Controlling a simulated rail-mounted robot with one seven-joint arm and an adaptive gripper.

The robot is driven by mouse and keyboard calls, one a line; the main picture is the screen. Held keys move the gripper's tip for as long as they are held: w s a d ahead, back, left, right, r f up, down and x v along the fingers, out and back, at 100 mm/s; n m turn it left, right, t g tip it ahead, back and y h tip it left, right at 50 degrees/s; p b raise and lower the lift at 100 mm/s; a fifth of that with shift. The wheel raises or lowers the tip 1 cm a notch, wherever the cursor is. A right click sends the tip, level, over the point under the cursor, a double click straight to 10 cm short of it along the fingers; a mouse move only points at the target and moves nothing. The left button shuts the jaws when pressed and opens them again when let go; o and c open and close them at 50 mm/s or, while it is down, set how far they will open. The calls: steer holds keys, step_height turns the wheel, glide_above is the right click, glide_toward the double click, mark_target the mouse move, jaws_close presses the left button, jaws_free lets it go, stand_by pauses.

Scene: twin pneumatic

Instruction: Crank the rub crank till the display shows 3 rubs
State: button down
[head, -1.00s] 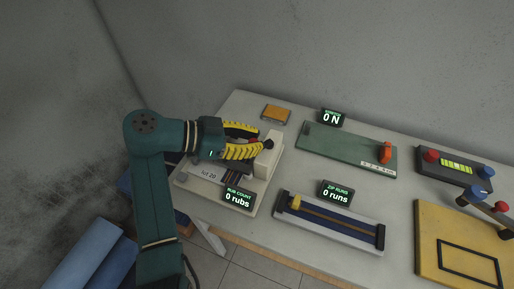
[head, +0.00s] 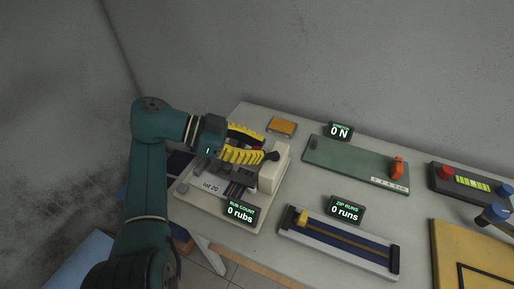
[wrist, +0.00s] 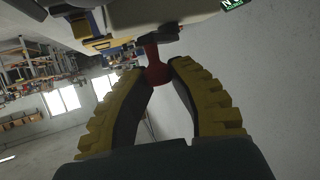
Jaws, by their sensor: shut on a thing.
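The rub tester has a cream base (head: 187,197), a cream block (head: 271,179) and a "lot 20" label. Its rub count display (head: 240,213) reads 0 rubs. My gripper (head: 263,153) has yellow ridged fingers and is at the upper side of the block. The crank knob (head: 273,156) looks dark at the fingertips in the head view. In the wrist view my gripper (wrist: 158,75) is shut on the knob (wrist: 157,73), which looks red there. The crank arm is mostly hidden by my fingers and the block.
An orange box (head: 283,126) lies behind the tester. A green board (head: 345,163) with a 0 N display (head: 339,131) stands to the right. A zip rig (head: 340,241) with a 0 runs display (head: 346,210) is in front. A yellow panel (head: 455,245) is at far right.

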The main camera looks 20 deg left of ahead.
mark_target(257, 149)
steer(key=shift+f, duration=0.4)
steer(key=c, duration=0.9)
jaws_free()
steer(key=shift+s, duration=0.15)
steer(key=shift+r, duration=0.2)
step_height(257, 149, up, 10)
